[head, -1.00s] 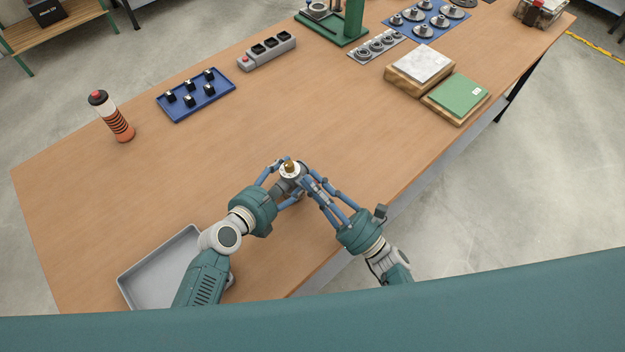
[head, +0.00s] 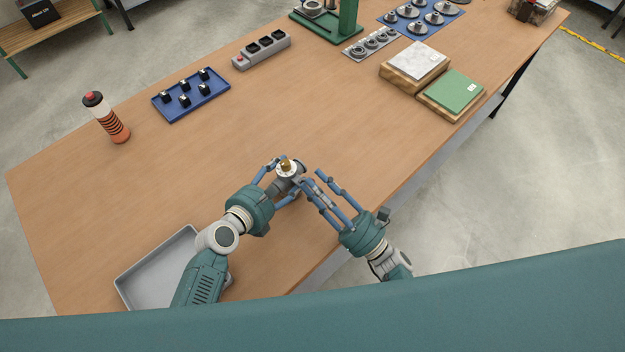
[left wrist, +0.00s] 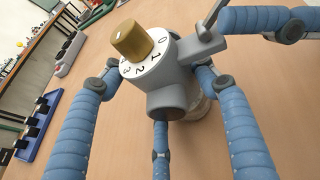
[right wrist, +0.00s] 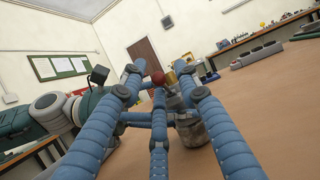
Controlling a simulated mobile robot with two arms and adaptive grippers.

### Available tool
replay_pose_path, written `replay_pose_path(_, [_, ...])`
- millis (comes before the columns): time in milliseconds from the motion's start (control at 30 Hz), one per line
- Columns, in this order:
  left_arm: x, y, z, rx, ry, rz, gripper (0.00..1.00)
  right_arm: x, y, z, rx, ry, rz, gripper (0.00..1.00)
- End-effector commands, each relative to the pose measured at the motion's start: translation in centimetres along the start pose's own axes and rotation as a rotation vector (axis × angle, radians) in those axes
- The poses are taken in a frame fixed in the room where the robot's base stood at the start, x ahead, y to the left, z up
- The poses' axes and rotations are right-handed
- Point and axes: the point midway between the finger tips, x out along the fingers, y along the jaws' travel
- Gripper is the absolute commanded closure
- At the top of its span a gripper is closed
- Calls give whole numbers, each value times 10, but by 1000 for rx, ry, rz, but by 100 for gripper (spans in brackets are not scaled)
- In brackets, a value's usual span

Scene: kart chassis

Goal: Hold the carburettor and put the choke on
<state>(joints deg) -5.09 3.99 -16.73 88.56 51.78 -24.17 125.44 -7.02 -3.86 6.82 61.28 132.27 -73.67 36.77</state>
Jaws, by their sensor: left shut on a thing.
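The carburettor (head: 288,171) is a grey metal body with a brass knob on a white numbered dial. My left gripper (head: 281,179) is shut on it and holds it near the table's front edge. The left wrist view shows the brass knob (left wrist: 132,42), the dial digits, a round bore and a grey lever (left wrist: 207,38) at the upper right. My right gripper (head: 312,178) is open just right of the carburettor, one finger close to the lever; touching cannot be told.
A grey tray (head: 126,290) lies at the front left. The middle of the table is clear.

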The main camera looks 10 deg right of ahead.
Motion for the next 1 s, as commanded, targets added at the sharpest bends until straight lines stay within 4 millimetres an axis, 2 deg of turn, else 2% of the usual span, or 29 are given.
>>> replay_pose_path(300, [0,0,0,-1,1,-1,99,-68,-1,-1,0,5,-2,68])
replay_pose_path(500, [0,-1,0,-1,1,-1,99,-96,-1,-1,0,3,-3,68])
replay_pose_path(667, [0,-1,0,-1,1,-1,99,-105,-1,0,-1,2,-3,68])
replay_pose_path(1000, [0,-1,0,-1,1,-1,99,-105,-1,0,0,1,-3,68])
